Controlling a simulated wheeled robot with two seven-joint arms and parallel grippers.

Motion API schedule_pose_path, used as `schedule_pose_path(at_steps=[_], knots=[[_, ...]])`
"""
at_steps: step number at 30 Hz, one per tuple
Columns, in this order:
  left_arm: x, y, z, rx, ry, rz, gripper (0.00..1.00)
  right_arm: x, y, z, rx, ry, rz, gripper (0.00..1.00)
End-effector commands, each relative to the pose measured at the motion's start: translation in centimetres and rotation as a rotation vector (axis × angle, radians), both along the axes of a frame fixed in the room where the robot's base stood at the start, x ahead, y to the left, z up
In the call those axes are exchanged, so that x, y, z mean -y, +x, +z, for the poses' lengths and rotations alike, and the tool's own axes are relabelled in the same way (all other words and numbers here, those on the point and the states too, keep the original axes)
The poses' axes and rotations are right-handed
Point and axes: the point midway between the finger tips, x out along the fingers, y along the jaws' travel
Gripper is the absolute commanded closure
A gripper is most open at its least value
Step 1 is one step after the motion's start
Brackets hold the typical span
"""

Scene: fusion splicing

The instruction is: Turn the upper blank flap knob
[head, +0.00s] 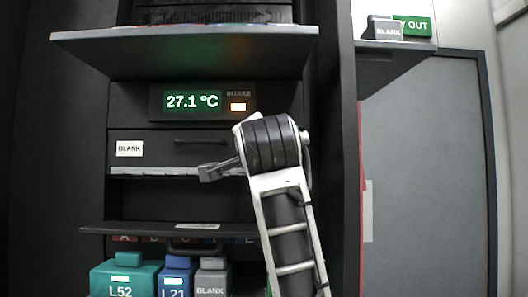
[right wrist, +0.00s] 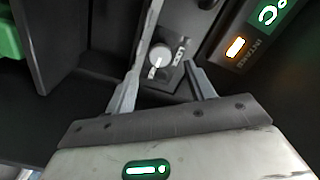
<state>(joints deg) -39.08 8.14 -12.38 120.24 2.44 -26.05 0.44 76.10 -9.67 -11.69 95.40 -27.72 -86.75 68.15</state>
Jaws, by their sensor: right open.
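In the right wrist view a round pale grey knob (right wrist: 159,56) sits on a dark panel with small marks beside it. My right gripper (right wrist: 160,70) is open, its two fingers on either side of the knob in that view. I cannot tell whether either finger touches it. In the head view the upper blank flap (head: 160,149) is a dark panel with a white BLANK label, below the 27.1 °C display. My right arm (head: 272,145) covers the flap's right end, and the knob is hidden there. My left gripper is not in view.
The intake display (head: 195,102) with a lit orange indicator is just above the flap. A shelf (head: 185,52) juts out above, another (head: 150,228) below. Teal (head: 125,278), blue and grey boxes stand under the lower shelf. A dark rack post (head: 335,150) is to the right.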

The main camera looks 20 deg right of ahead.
Motion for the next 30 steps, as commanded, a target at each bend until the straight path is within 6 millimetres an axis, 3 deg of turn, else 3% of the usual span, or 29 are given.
schedule_pose_path(at_steps=[3,9,23,27,28,30], knots=[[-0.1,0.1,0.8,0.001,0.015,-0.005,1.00,0.8,2.5,0.2,-0.005,-0.001,-0.003,0.46],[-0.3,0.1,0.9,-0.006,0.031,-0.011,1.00,1.5,5.3,0.2,-0.002,-0.001,-0.001,0.46],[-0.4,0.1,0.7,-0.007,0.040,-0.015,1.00,1.8,6.4,0.0,0.001,0.001,0.001,0.46],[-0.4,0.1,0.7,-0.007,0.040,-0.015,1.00,1.8,6.4,0.0,0.001,0.001,0.001,0.85],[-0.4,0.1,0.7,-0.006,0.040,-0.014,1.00,1.8,6.4,0.0,0.001,0.001,0.001,0.91],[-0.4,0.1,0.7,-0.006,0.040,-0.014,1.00,1.8,6.4,0.0,0.001,0.001,0.001,0.91]])
